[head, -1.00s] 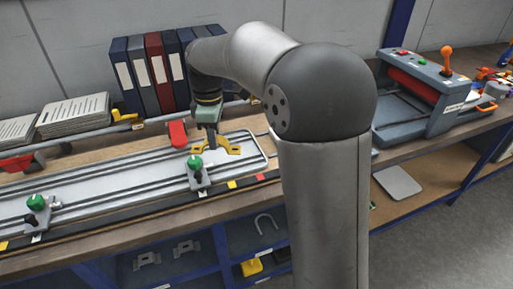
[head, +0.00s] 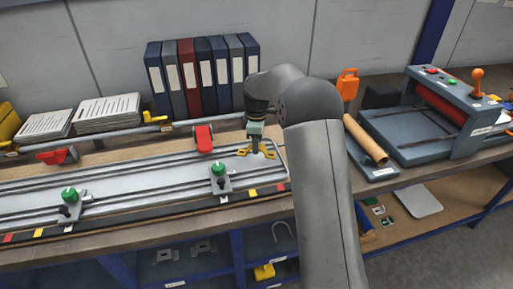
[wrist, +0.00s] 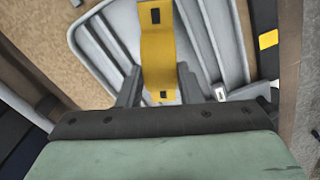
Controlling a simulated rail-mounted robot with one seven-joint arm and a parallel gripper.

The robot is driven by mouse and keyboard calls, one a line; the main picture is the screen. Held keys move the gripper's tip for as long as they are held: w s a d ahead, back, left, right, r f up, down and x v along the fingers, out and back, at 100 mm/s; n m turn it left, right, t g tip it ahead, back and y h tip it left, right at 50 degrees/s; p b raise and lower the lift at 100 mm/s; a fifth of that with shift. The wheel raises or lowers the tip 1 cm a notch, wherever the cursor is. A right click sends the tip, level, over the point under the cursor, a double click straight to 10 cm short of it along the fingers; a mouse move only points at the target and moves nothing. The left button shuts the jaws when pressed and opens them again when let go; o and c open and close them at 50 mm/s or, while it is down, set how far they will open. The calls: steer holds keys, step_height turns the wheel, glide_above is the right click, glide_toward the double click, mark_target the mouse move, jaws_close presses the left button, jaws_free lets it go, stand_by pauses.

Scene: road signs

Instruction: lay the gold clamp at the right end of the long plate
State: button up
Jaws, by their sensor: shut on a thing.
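The gold clamp (head: 268,154) is a flat yellow piece held in my gripper (head: 256,146) over the right end of the long plate (head: 140,190). The wrist view shows the clamp (wrist: 158,55) as a yellow strip with dark slots, between the two dark fingers of my gripper (wrist: 159,88). The plate's pale surface and rounded end (wrist: 97,35) lie beneath it. I cannot tell whether the clamp touches the plate or hangs just above it. The plate is long, light grey and grooved, lying along the bench.
Two green-knobbed clamps, a left one (head: 68,200) and a right one (head: 220,178), stand on the plate. A red block (head: 203,138) sits behind it. Several binders (head: 200,75) stand at the back. A roller machine (head: 430,115) and a brown tube (head: 366,140) are to the right.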

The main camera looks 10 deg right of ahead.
steer(key=shift+f, duration=1.55)
steer(key=o, duration=1.1)
step_height(320, 180, up, 12)
steer(key=s+a+r+m, duration=0.1)
steer(key=s+r+m, duration=0.25)
steer(key=s, duration=0.65)
steer(key=s+f+m, duration=0.2)
steer(key=s+m, duration=0.1)
steer(key=s, duration=0.6)
steer(key=s+f+m, duration=0.3)
steer(key=s, duration=0.7)
steer(key=s+f+m+b, duration=0.1)
steer(key=s+m, duration=0.3)
steer(key=s, duration=0.6)
steer(key=shift+s+a+f+t, duration=0.2)
steer(key=shift+a+f+t, duration=0.15)
steer(key=shift+f, duration=0.3)
